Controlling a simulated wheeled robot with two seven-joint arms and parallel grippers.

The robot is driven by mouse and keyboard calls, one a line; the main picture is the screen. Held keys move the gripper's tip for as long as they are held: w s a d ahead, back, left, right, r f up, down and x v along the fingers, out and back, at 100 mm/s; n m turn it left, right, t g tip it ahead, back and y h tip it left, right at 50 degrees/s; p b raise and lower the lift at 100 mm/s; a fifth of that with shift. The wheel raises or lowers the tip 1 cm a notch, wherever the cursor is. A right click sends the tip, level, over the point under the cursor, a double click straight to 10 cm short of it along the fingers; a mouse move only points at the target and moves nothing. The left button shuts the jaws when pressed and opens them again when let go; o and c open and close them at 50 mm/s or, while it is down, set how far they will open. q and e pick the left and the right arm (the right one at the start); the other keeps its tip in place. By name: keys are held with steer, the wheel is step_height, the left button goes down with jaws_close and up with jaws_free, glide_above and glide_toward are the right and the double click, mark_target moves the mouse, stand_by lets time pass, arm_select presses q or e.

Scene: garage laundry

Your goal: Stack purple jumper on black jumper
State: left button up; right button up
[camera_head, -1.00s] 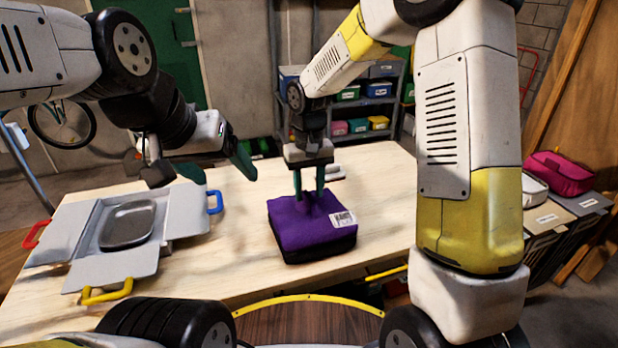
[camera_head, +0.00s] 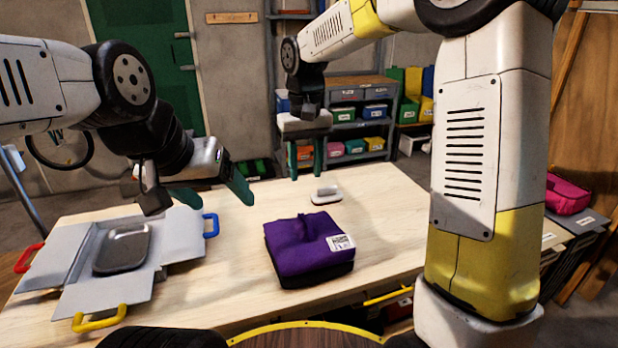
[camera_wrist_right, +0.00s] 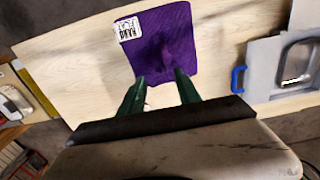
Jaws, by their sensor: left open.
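The folded purple jumper (camera_head: 300,240) lies on the folded black jumper (camera_head: 318,275) on the wooden table. My right gripper (camera_head: 306,175) is open and empty, raised above and behind the stack. In the right wrist view, the purple jumper (camera_wrist_right: 168,45) lies beyond the parted fingers (camera_wrist_right: 161,92); the black one cannot be made out there. My left gripper (camera_head: 215,194) is open and empty over the table's left side.
A grey folding board (camera_head: 75,262) with red, blue and yellow handles lies at the table's left. A white-handled object (camera_head: 326,193) lies behind the stack. The table (camera_head: 385,210) is clear right of the stack. Shelves (camera_head: 350,115) with bins stand behind.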

steer(key=s+d+r+m+t+y, duration=0.1)
steer(key=s+d+r+t, duration=0.1)
steer(key=s+d, duration=0.5)
steer(key=s+d+r+m+t+y, duration=0.1)
steer(key=s+d+r+m+t, duration=0.1)
steer(key=s+d, duration=0.5)
steer(key=shift+s+r+t, duration=0.6)
steer(key=shift+s+t, duration=0.5)
steer(key=shift+s, duration=1.75)
steer(key=shift+d, duration=0.1)
